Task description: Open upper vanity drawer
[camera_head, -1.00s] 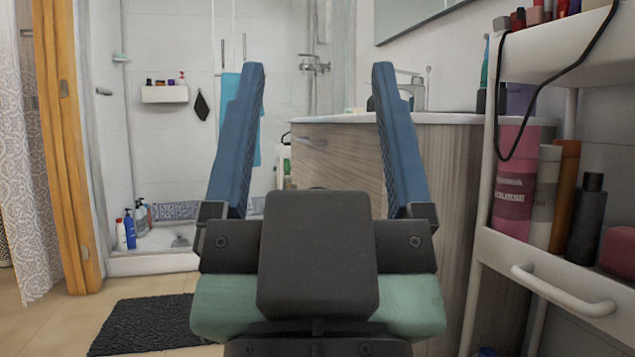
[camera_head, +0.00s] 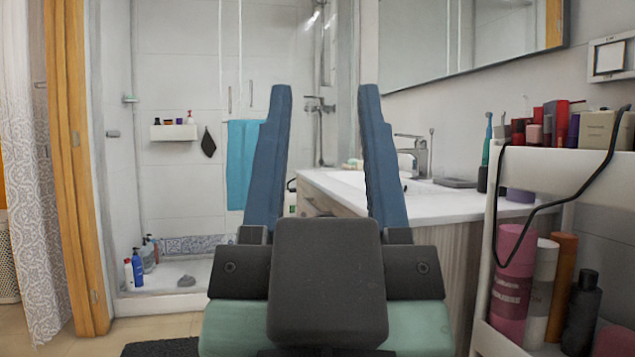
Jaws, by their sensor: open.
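The wood-grain vanity (camera_head: 453,272) with a white countertop and basin (camera_head: 440,204) stands right of centre. A narrow strip of its drawer front (camera_head: 328,198) shows between my gripper's fingers, seen at a steep angle. A dark handle or gap seems to show near its left end, but most of the front is hidden behind my gripper. Whether the upper drawer is open or shut cannot be made out. My gripper (camera_head: 325,100) is open and empty, its two blue fingers pointing up and forward, in front of the vanity and apart from it as far as I can see.
A white cart (camera_head: 540,167) with bottles and cosmetics stands close on the right, a black cable (camera_head: 535,205) hanging over it. A wooden door frame (camera_head: 75,170) and patterned curtain (camera_head: 30,200) are at left.

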